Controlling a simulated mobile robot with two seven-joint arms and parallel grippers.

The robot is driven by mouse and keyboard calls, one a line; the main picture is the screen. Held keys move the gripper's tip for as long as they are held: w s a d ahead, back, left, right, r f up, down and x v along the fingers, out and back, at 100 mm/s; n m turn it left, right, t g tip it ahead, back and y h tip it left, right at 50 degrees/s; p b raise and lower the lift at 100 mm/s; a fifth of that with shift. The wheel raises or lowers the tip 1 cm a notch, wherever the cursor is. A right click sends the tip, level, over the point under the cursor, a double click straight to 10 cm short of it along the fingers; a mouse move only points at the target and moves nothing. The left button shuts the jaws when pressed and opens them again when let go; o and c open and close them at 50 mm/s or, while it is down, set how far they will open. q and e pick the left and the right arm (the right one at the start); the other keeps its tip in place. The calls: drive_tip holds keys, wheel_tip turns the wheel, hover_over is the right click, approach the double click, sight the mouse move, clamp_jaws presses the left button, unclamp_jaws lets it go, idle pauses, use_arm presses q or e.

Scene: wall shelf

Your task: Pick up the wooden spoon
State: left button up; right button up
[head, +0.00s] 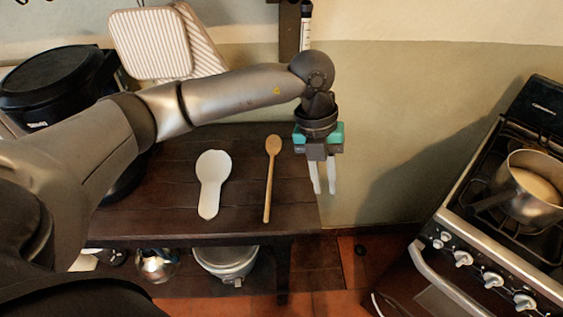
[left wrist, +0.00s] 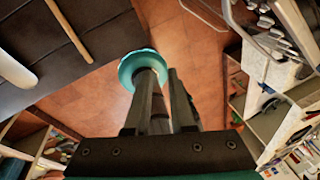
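The wooden spoon (head: 270,175) lies on the dark wooden shelf table (head: 240,190), bowl toward the wall and handle toward the front edge. Its handle also shows at the upper left of the left wrist view (left wrist: 68,28). A white spoon rest (head: 211,182) lies to its left, apart from it. My left gripper (head: 324,190) points down to the right of the spoon, past the table's right edge. Its two pale fingers are apart with nothing between them; they also show in the left wrist view (left wrist: 162,75). My right gripper is not in view.
A stove (head: 490,220) with a metal pot (head: 530,195) stands at the right. A black pot (head: 55,85) and striped boards (head: 150,45) are at the left back. A lower shelf holds metalware (head: 157,265). Reddish floor tiles lie between table and stove.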

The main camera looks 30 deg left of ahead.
use_arm(q)
drive_tip(key=w+a+r+n+y, duration=0.2)
drive_tip(key=a+y, duration=0.3)
drive_tip(key=a, duration=0.6)
hover_over(268, 199)
drive_tip(key=d, duration=0.1)
drive_tip(key=f, duration=0.9)
drive_tip(key=shift+w+f+b, duration=0.1)
drive_tip(key=shift+w+b, duration=0.2)
drive_tip(key=shift+w, duration=0.1)
drive_tip(key=shift+d+x, duration=0.15)
drive_tip(key=shift+x, duration=1.35)
drive_tip(key=shift+d+x, duration=0.1)
drive_tip(key=shift+x, duration=1.35)
drive_tip(key=shift+s, duration=0.1)
clamp_jaws()
